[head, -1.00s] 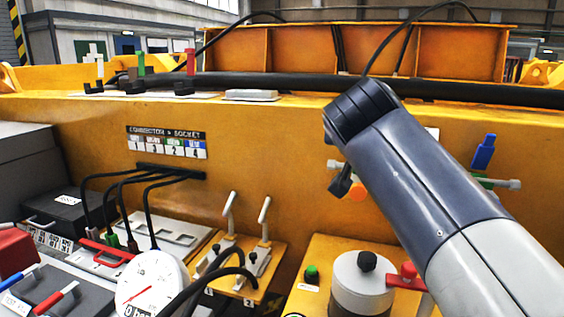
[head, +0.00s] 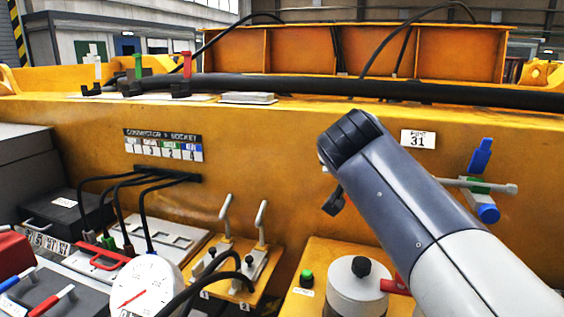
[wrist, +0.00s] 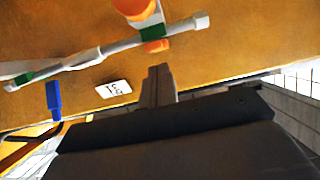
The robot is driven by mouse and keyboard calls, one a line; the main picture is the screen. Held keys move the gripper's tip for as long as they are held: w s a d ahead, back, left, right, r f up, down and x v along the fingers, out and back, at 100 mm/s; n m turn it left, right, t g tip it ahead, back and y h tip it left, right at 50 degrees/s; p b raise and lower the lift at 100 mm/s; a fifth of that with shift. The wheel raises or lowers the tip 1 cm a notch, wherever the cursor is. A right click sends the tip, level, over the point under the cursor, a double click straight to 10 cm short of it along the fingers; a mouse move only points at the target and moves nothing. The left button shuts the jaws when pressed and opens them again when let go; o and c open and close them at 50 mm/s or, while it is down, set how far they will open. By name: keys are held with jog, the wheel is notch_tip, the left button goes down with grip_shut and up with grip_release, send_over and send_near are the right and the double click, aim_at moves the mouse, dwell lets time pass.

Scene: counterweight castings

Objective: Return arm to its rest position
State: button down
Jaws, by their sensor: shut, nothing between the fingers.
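My gripper (wrist: 159,72) shows in the wrist view with its grey fingers together and nothing between them. It is in front of the yellow casting wall, with the fingertips near a white number plate (wrist: 114,89) and below a grey bar (wrist: 125,46) in that picture. I cannot tell the exact gap to the bar. In the head view my arm reaches up from the lower right and bends in front of the casting. The fingers cannot be made out clearly there.
The yellow casting (head: 270,140) fills the background. The plate 31 (head: 418,139) and a blue handle (head: 481,156) on the bar are right of my arm. Below are a grey cylinder (head: 357,290), two levers (head: 262,222), a white gauge (head: 145,284) and black cables (head: 143,215).

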jog(key=shift+w+d+r+g+y+p, duration=0.2)
jog(key=shift+r+g+p, duration=0.3)
jog(key=shift+p, duration=1.2)
jog(key=shift+w+a+r+g+y+p, duration=0.2)
jog(key=shift+r+g+p, duration=0.3)
jog(key=shift+p, duration=1.15)
jog(key=shift+w+d+r+g+y+p, duration=0.1)
jog(key=shift+w+d+r+g+p, duration=0.25)
jog(key=shift+p, duration=1.35)
jog(key=shift+a+r+g+p, duration=0.15)
jog(key=shift+g+p, duration=0.1)
jog(key=shift+p, duration=0.35)
jog(key=shift+w+p, duration=0.15)
jog(key=shift+p, duration=0.15)
